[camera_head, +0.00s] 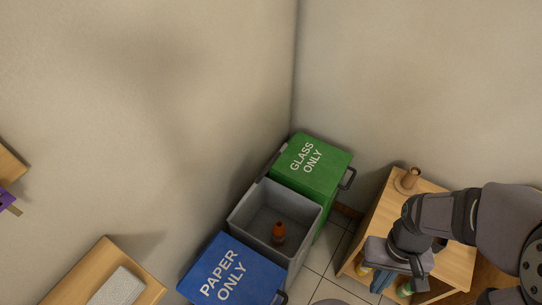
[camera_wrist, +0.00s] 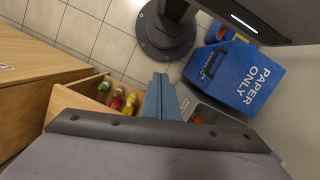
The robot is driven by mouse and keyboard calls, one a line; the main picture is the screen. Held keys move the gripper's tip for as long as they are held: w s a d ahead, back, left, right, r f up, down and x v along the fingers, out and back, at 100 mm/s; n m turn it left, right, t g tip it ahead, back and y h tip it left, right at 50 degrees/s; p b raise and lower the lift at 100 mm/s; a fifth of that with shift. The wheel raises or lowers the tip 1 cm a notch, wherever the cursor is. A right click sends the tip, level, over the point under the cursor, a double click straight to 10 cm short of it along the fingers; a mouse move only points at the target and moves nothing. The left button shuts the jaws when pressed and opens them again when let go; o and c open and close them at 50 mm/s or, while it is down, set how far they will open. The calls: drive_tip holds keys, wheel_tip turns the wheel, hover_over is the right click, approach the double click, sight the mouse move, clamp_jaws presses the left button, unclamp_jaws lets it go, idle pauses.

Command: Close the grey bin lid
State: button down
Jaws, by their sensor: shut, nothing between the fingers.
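The grey bin (camera_head: 240,215) stands open between the green and blue bins in the head view. An orange-brown bottle (camera_head: 278,232) is inside it. I cannot make out its lid clearly; only a dark strip shows at its wall-side edge. Part of the grey bin (camera_wrist: 222,114) also shows in the wrist view, mostly hidden by my gripper body. My gripper (camera_head: 378,286) is to the right of the bin, in front of the wooden cabinet and apart from the bin. In the wrist view my blue-grey fingers (camera_wrist: 160,80) are together and hold nothing.
The green GLASS ONLY bin (camera_head: 312,165) and blue PAPER ONLY bin (camera_head: 232,270) are closed. A wooden cabinet (camera_head: 440,205) stands at right with a bottle (camera_head: 408,180) on top. Several bottles lie in its open drawer (camera_wrist: 70,102). Tiled floor (camera_head: 325,250) lies between.

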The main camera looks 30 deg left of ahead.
drive_tip(key=w+a+f+n+t+y+p, duration=0.1)
drive_tip(key=w+a+n+t, duration=0.35)
drive_tip(key=w+a, duration=0.55)
drive_tip(key=w+a+n+t+y, duration=0.1)
drive_tip(key=w+a+n+t, duration=0.35)
drive_tip(key=w, duration=0.95)
drive_tip(key=w+a+r+n+y, duration=0.2)
drive_tip(key=a, duration=0.3)
drive_tip(key=w+a+r+n+y, duration=0.2)
drive_tip(key=a, duration=0.4)
drive_tip(key=s+a+r+n+g+y, duration=0.1)
drive_tip(key=s+a+r+g+y, duration=0.4)
drive_tip(key=s+a, duration=0.4)
drive_tip(key=shift+s+a+r+g, duration=0.25)
drive_tip(key=shift+s+a+g, duration=0.15)
drive_tip(key=shift+s+g, duration=0.5)
